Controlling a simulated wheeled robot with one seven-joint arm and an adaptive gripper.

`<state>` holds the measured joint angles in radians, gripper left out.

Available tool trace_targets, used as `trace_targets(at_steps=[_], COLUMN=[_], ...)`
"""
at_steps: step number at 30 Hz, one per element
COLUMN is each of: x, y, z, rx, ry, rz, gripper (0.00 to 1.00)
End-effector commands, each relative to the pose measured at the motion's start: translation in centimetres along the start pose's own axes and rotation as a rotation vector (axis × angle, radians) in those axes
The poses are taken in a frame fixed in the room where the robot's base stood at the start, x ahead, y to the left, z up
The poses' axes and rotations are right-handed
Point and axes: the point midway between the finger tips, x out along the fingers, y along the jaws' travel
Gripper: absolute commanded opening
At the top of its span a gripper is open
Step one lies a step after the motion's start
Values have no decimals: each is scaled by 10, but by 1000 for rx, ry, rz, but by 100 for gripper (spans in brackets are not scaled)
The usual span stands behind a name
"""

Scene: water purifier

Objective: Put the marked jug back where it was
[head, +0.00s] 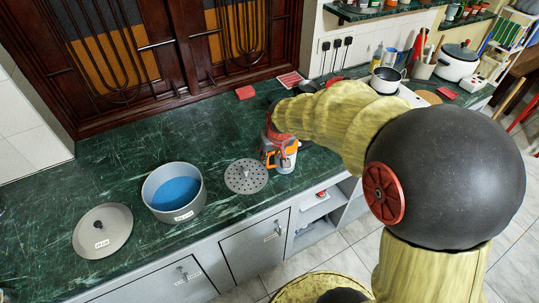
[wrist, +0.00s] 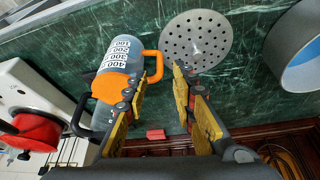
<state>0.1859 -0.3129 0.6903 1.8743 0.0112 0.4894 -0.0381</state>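The marked jug (head: 288,161) is clear grey with an orange band and orange handle, and stands on the green counter near its front edge. In the wrist view the jug (wrist: 117,58) shows a white scale with numbers, left of my fingers. My gripper (wrist: 160,78) is open, with its yellow-padded fingers apart. The orange handle (wrist: 154,66) is by the left fingertip, at the mouth of the gap; I cannot tell if they touch. In the head view my arm hides part of the jug's far side.
A perforated disc (head: 246,177) lies left of the jug. A grey pot (head: 158,207) with blue contents and its lid (head: 104,232) are farther left. A white appliance with a red round part (wrist: 37,130) is left in the wrist view. A small red block (head: 245,92) lies by the wall.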

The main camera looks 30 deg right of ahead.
Motion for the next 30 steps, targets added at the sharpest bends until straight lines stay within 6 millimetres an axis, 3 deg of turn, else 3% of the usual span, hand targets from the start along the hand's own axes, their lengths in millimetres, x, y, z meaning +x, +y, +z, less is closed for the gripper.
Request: trace_targets(at_steps=[5, 8, 12, 16, 21, 30], x=[-34, -85, -165, -212, -236, -239], y=[-8, -22, -42, -51, -53, -54], z=[3, 17, 64, 114, 154, 161], rx=[-12, -36, -80, -114, -137, -140], ry=[14, 34, 62, 82, 91, 90], rz=[-6, -17, -40, -58, -72, -74], gripper=[26, 26, 26, 26, 26, 26])
